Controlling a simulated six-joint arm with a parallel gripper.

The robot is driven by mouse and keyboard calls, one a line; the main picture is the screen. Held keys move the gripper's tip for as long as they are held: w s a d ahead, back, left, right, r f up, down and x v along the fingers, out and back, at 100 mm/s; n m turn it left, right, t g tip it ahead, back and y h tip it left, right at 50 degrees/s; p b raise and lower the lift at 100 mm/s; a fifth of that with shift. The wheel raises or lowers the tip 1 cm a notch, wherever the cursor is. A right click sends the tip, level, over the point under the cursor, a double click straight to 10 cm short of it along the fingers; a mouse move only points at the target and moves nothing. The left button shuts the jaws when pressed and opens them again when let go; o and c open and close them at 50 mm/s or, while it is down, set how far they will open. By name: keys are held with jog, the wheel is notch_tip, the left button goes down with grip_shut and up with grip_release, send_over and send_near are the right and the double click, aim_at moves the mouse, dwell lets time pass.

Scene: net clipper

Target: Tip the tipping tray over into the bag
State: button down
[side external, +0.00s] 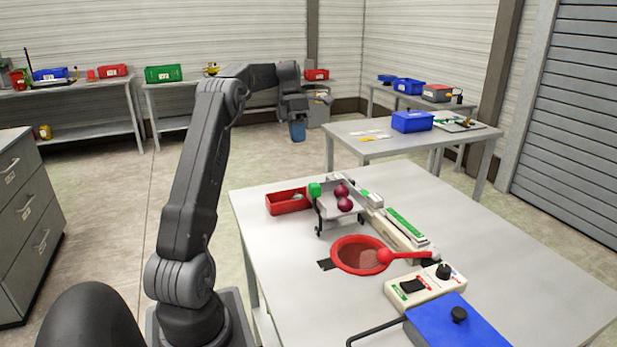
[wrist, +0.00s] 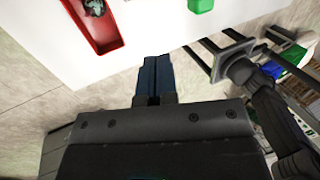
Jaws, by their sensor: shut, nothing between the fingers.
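The tipping tray (side external: 327,203) stands on dark legs on the white table, with a green block (side external: 315,189) at its left end. Purple onions (side external: 343,198) lie on it. The bag (side external: 360,256) is a net in a red ring, in front of the tray. My gripper (side external: 297,137) has blue fingers and hangs beyond the table's far edge, apart from the tray. In the wrist view the fingers (wrist: 154,60) are together and empty. A green block (wrist: 200,5) shows at the top there; the bag is out of that view.
A red bin (side external: 288,201) with small parts sits left of the tray; it also shows in the wrist view (wrist: 94,22). A long green-topped device (side external: 405,227), a switch box (side external: 425,286) and a blue box (side external: 458,325) crowd the right. The table's far right is clear.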

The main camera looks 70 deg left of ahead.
jog(key=d+f, duration=0.8)
jog(key=f, duration=0.1)
jog(key=shift+f, duration=0.15)
dwell(0.4)
jog(key=shift+d, duration=0.1)
